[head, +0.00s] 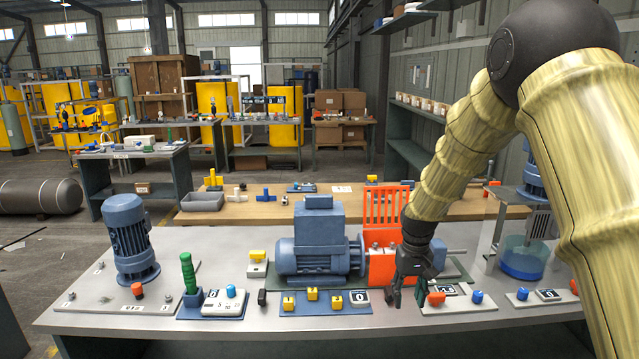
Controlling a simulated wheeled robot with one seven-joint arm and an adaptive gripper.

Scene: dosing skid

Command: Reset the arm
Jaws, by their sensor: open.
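My gripper (408,290) hangs at the end of my arm, pointing down over the right half of the grey metal table (130,318). Its dark fingers are apart and I see nothing held between them. The fingertips are just left of a red knob (436,299) on a small panel with a display. Whether they touch the panel or table is unclear. My arm comes in from the right edge and covers part of the orange guard (385,207) behind the gripper.
A blue motor (318,245) stands mid-table, with yellow knobs (312,294) in front. At left are an upright blue motor (130,238) and a green-handled lever (188,272). A blue-filled tank (522,258) stands right. A wooden table (240,214) lies behind.

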